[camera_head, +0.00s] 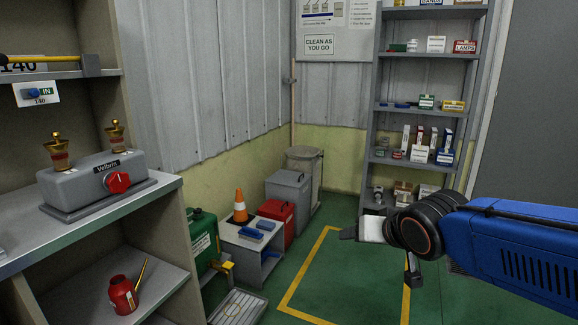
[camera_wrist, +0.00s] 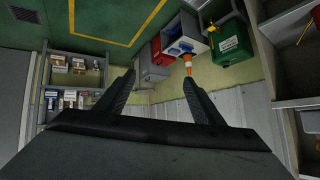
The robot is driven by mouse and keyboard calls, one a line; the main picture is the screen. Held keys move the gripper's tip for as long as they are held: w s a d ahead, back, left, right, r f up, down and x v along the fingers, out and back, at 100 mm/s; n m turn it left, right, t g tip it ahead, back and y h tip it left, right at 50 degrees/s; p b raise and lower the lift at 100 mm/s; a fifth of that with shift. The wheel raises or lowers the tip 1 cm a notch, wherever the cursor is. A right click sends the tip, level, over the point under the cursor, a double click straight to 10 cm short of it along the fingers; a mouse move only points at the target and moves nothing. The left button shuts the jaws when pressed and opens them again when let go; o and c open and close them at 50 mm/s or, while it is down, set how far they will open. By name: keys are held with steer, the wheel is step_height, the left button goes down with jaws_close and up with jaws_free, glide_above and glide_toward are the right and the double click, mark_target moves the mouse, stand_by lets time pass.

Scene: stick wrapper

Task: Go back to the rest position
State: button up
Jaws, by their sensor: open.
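My blue arm reaches in from the right of the head view. My gripper (camera_head: 378,250) is over the green floor, to the left of the arm's dark wrist. In the wrist view my gripper (camera_wrist: 158,82) shows two dark fingers spread wide apart, with nothing between them but the distant wall and floor. It is open and touches nothing that I can see. The wrist picture appears upside down, with the floor at the top.
A grey machine with a red knob (camera_head: 117,181) stands on the left shelf, a red can (camera_head: 122,295) below. An orange cone (camera_head: 240,207) stands on a small cabinet near bins. A shelf rack (camera_head: 383,60) holds boxes at the back. The yellow-marked floor (camera_head: 335,285) is clear.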

steer(key=s+d+f+g+h, duration=0.1)
steer(key=s+d+f, duration=0.3)
steer(key=s, duration=0.6)
steer(key=s+d+f+g+h, duration=0.1)
steer(key=s+d+f+g, duration=0.3)
steer(key=s+d, duration=0.3)
steer(key=s+f, duration=0.1)
steer(key=s, duration=0.1)
steer(key=shift+s+d, duration=0.2)
steer(key=shift+s, duration=0.15)
